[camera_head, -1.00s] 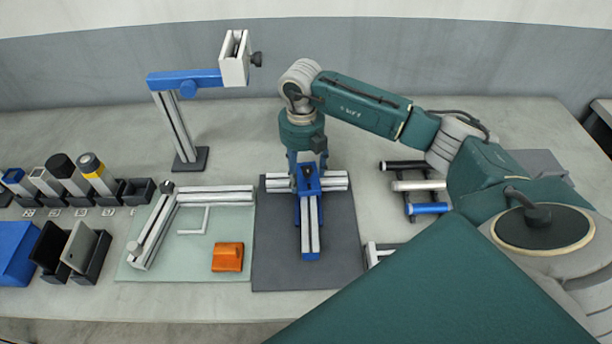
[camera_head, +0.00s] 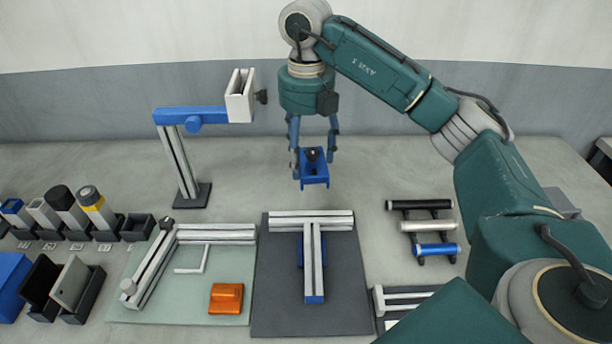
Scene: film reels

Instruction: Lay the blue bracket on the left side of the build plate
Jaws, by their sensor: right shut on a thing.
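My right gripper (camera_head: 313,150) is shut on a blue bracket (camera_head: 314,182) with a black knob on top. It holds the bracket in the air, behind the build plate in the picture. The dark grey build plate (camera_head: 345,310) bears two silver bars set in a T: a crosswise bar (camera_head: 335,217) at the back and a bar (camera_head: 314,270) running to the front with a blue end. Another small blue piece (camera_head: 300,251) shows against the left side of the lengthwise bar, partly hidden by it. My left gripper is not in view.
A green mat (camera_head: 150,313) with silver bars, a white L-shaped piece (camera_head: 197,262) and an orange block (camera_head: 226,298) lies left of the plate. A stand with a blue arm (camera_head: 190,118) rises behind. A rack with rollers (camera_head: 425,225) is on the right.

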